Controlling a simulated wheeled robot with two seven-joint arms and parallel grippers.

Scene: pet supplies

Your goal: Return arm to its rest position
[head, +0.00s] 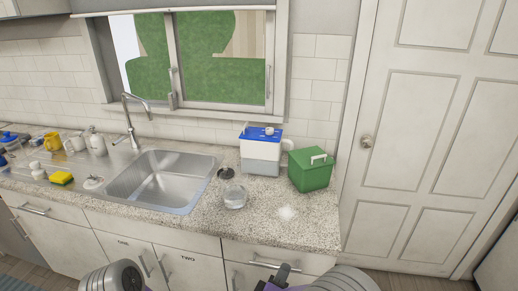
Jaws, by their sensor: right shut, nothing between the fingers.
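My right gripper (284,272) shows at the bottom edge of the head view, low in front of the counter drawers. Its dark fingertips are shut with nothing held, and they are apart from the counter. Part of my right arm shows beside it at the bottom. A grey and purple part of my left arm shows at the bottom left; the left gripper itself is out of the picture.
The granite counter (262,222) holds a blue-lidded white container (262,150), a green box (311,170), a clear bowl (234,196) and a white patch (287,213). A steel sink (160,180) lies to the left. A white door (420,130) stands right.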

